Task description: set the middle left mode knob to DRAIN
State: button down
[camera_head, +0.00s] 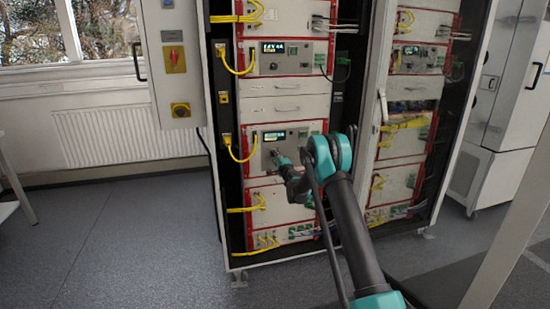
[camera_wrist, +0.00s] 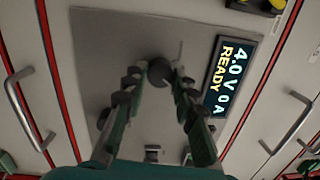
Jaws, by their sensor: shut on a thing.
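The middle left unit is a light panel (camera_head: 300,131) with a red frame and a small lit display (camera_head: 274,136). In the wrist view the display (camera_wrist: 229,77) reads 4.0 V, 0 A and READY. The dark round mode knob (camera_wrist: 160,71) sits on the grey plate beside that display. My gripper (camera_wrist: 157,76) has its two fingertips on either side of the knob, shut on it. In the head view my gripper (camera_head: 275,155) reaches the panel face just below the display and hides the knob. The knob's pointer and mode labels cannot be read.
Another unit with a lit display (camera_head: 273,47) is above, and yellow cables (camera_head: 243,153) hang along the left of the rack. Metal handles (camera_wrist: 22,108) stick out on neighbouring panels.

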dwell(0.3)
jog(key=c, duration=1.2)
grip_release()
jog(key=v, duration=1.2)
